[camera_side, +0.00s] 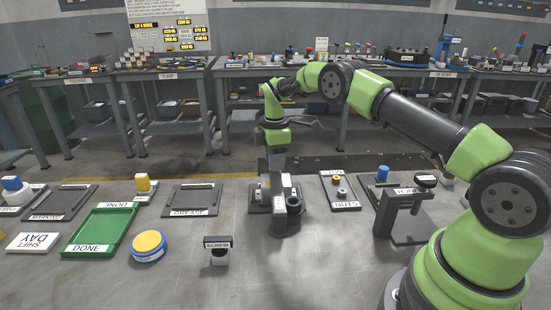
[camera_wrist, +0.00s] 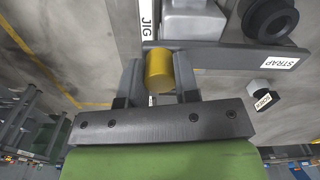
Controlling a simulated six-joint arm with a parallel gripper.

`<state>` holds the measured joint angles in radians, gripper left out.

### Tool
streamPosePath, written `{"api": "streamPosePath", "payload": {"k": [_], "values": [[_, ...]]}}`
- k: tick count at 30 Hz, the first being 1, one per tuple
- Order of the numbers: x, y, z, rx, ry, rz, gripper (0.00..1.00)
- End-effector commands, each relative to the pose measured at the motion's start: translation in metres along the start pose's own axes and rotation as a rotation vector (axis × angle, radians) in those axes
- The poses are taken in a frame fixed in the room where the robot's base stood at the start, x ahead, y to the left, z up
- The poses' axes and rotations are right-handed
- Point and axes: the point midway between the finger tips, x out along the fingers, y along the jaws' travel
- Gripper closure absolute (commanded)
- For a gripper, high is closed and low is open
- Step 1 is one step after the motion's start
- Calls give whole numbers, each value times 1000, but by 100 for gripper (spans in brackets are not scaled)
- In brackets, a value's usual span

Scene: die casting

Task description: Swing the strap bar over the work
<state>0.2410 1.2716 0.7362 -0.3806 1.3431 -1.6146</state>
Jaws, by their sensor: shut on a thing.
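My gripper (camera_wrist: 159,80) is shut on a yellow cylindrical knob (camera_wrist: 159,70) at the left end of the grey strap bar (camera_wrist: 225,56), in the wrist view. The bar carries a STRAP label and runs to the right. The light grey work (camera_wrist: 195,20) sits just past the bar, beside it in this view, on the jig (camera_wrist: 125,15) with its JIG label.
A black round post (camera_wrist: 268,16) stands by the bar; it also shows in the side view (camera_side: 293,205). A SCREW-labelled piece (camera_side: 218,250) stands in front. The NUTS tray (camera_side: 345,203) and a grey stand (camera_side: 405,215) are to the right, the green DONE tray (camera_side: 82,248) to the left.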

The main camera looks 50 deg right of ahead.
Motion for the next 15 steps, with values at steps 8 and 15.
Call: {"api": "streamPosePath", "payload": {"k": [8, 15], "values": [[0, 0, -3, -5, 6, 6, 45], [-2, 0, -2, -3, 4, 5, 45]]}}
